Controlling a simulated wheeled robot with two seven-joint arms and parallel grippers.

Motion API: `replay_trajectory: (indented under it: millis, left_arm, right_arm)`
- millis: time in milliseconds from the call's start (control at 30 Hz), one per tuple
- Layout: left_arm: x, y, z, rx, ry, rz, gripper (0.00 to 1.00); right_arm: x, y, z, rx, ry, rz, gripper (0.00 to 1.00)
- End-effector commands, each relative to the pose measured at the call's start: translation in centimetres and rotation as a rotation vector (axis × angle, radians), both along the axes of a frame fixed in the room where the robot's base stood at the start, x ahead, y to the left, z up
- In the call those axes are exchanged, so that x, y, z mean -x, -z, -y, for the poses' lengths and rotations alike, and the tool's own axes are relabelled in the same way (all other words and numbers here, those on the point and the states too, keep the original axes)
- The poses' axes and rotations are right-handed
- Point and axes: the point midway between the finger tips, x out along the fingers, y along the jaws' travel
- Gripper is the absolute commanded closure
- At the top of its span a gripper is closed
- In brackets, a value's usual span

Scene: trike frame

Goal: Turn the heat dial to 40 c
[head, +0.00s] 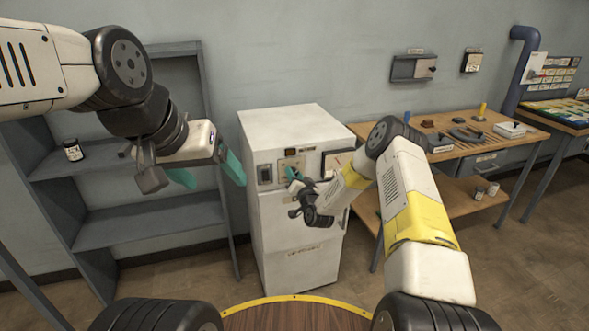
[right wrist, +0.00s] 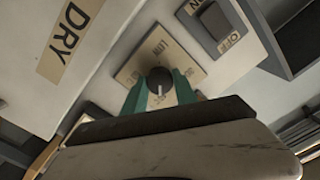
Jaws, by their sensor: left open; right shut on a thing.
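The heat dial (right wrist: 159,80) is a dark round knob with a pale pointer mark, on a beige plate (right wrist: 146,59) in the right wrist view. The plate's lettering is too blurred to read in full. My right gripper (right wrist: 162,88) has its two green fingers closed on either side of the dial. In the head view my right gripper (head: 292,176) is at the front panel of the white cabinet (head: 300,220), and its fingers hide the dial. My left gripper (head: 210,178) is open and empty, in the air left of the cabinet.
A black rocker switch marked ON and OFF (right wrist: 214,20) sits beside the dial plate. A DRY label (right wrist: 70,38) is on the cabinet. A grey shelf with a jar (head: 73,151) stands left. A wooden workbench (head: 455,160) with tools stands right.

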Motion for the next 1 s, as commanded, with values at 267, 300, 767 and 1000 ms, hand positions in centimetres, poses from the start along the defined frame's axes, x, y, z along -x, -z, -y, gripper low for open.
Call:
replay_trajectory:
  millis: [267, 300, 767, 1000]
  left_arm:
    - [0.0, 0.0, 0.0, 0.0, 0.0, 0.0, 0.22]
    - [0.0, 0.0, 0.0, 0.0, 0.0, 0.0, 0.22]
    - [0.0, 0.0, 0.0, 0.0, 0.0, 0.0, 0.22]
    - [0.0, 0.0, 0.0, 0.0, 0.0, 0.0, 0.22]
  right_arm:
    - [0.1, 0.4, 0.0, 0.002, -0.001, -0.008, 0.58]
    - [0.1, 0.3, 0.0, 0.002, -0.001, -0.006, 0.51]
    - [0.9, 0.2, 0.3, 0.002, -0.001, -0.003, 0.44]
    - [4.8, 0.2, 1.6, 0.002, -0.002, -0.006, 0.44]
